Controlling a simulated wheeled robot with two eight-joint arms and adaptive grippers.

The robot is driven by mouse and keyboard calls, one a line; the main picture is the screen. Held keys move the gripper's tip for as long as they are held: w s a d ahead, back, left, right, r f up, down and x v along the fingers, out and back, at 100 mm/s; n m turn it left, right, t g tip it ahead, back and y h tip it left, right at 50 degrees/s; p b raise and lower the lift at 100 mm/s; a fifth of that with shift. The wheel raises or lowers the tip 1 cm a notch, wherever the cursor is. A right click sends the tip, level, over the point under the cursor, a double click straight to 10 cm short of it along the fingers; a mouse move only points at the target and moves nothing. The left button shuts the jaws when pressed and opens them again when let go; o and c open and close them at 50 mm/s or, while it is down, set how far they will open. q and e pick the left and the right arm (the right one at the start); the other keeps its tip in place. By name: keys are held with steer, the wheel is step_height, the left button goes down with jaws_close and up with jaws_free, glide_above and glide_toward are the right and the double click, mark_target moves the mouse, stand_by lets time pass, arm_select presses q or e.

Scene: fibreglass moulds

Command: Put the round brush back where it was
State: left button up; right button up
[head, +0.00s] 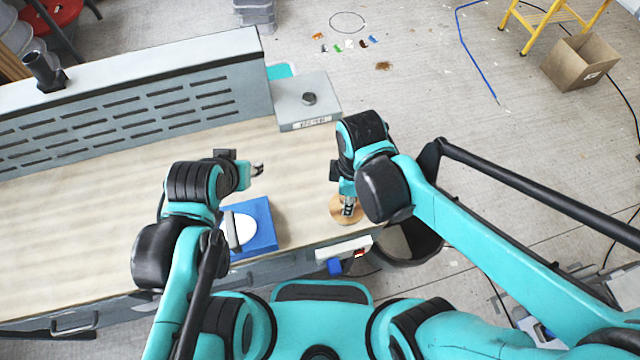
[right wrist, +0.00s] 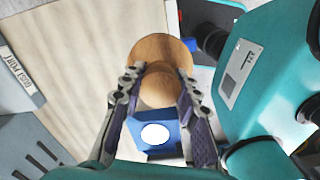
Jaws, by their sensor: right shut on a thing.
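The round brush (head: 337,213) is a light wooden disc with a wooden knob, near the right end of the bench top (head: 120,215). In the right wrist view the brush (right wrist: 160,48) has its knob between the two fingers of my right gripper (right wrist: 160,95). My right gripper (head: 348,205) is shut on that knob. I cannot tell whether the disc touches the bench top. The underside of the brush is hidden. My left gripper (head: 259,169) is empty above the bench, left of the brush; its fingers are too small to judge.
A blue block (head: 262,226) with a white round face and a grey bar lies on the bench's front part. A grey labelled box (head: 305,98) stands at the back right. A slotted grey panel (head: 130,115) runs along the back. A dark bucket (head: 425,245) stands beyond the right end.

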steer(key=shift+w+a+f+b, duration=0.8)
steer(key=shift+w+f, duration=0.6)
steer(key=shift+f, duration=0.3)
steer(key=shift+w+a+f+b, duration=0.6)
steer(key=shift+w+a+f, duration=0.25)
steer(key=shift+w+f, duration=0.75)
steer(key=shift+w+a+f+b, duration=0.8)
steer(key=shift+w+f, duration=0.45)
steer(key=shift+f, duration=0.6)
steer(key=shift+f, duration=0.1)
steer(key=o, duration=1.1)
